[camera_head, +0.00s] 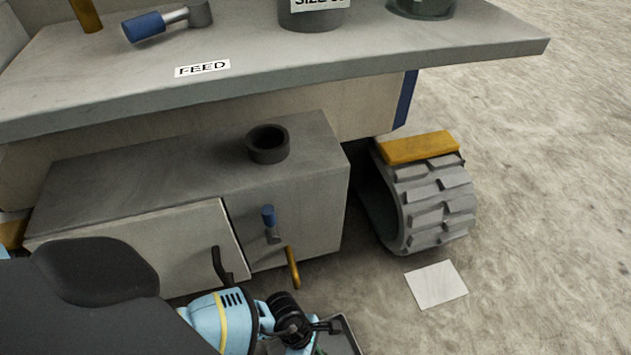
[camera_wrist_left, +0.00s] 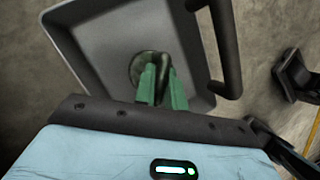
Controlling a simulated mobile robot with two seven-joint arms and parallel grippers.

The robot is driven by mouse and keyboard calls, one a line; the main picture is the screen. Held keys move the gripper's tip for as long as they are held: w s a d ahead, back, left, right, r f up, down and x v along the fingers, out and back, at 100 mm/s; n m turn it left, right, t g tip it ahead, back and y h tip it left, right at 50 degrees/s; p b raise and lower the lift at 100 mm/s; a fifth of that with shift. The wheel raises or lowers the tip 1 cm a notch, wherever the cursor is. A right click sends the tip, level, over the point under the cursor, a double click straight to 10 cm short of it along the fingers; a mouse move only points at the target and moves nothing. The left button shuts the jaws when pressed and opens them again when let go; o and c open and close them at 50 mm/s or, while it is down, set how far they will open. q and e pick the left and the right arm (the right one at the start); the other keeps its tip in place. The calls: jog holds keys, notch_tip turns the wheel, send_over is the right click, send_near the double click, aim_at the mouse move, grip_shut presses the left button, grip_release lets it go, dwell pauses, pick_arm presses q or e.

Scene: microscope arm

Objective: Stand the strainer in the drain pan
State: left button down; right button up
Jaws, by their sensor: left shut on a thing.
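The drain pan (camera_wrist_left: 195,30) is a shallow grey tray with a dark bar handle (camera_wrist_left: 229,50) on its right side in the left wrist view. Its edge (camera_head: 348,332) shows at the bottom of the head view, partly cut off. My left gripper (camera_wrist_left: 160,82) has green fingers shut on a dark, rounded thing (camera_wrist_left: 138,66), which looks like the strainer. The fingers and the held thing are over the pan's inside. I cannot tell whether the held thing touches the pan floor. The fingers hide part of it. My right gripper is not in view.
A grey cabinet (camera_head: 190,170) with a dark ring (camera_head: 267,143) on top stands beyond the pan. A tracked wheel (camera_head: 430,205) and a pale sheet (camera_head: 436,284) are at right.

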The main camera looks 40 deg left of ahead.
pick_arm(q)
jog(key=shift+f, duration=0.2)
jog(key=c, duration=1.4)
grip_release()
jog(key=shift+r, duration=0.1)
jog(key=shift+a+r, duration=0.2)
jog(key=shift+r, duration=0.1)
jog(key=p+v, duration=0.4)
jog(key=v, duration=0.3)
